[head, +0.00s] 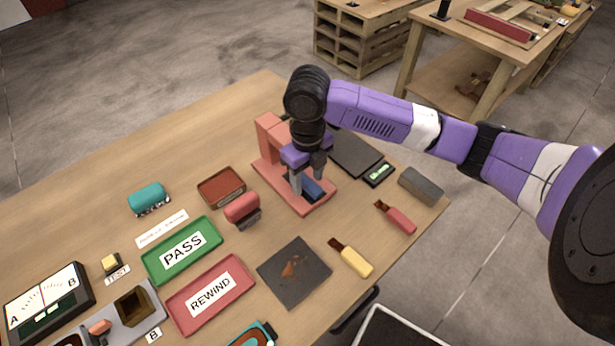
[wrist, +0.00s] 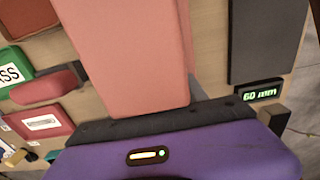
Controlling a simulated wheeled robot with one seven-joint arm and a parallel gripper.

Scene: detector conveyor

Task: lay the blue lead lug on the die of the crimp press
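The crimp press (head: 268,140) is a salmon-pink frame on a flat base near the table's far edge. Its broad pink upper part (wrist: 130,50) fills the middle of the wrist view. My gripper (head: 308,186) points down over the press base, with its two fingers spaced apart. A blue piece (head: 313,190), apparently the lead lug, shows low between and beside the fingertips, over the die area. The fingers partly cover it, and the die cannot be made out separately. I cannot tell whether the fingers touch the blue piece. The wrist view hides the fingertips and the lug.
A red-handled block (head: 242,208) stands just left of the press. A dark plate (head: 355,152) and a small "60 mm" display (head: 378,173) lie to the right. Green PASS (head: 182,250) and red REWIND (head: 210,294) trays, a dark mat (head: 294,272) and two handled tools lie nearer.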

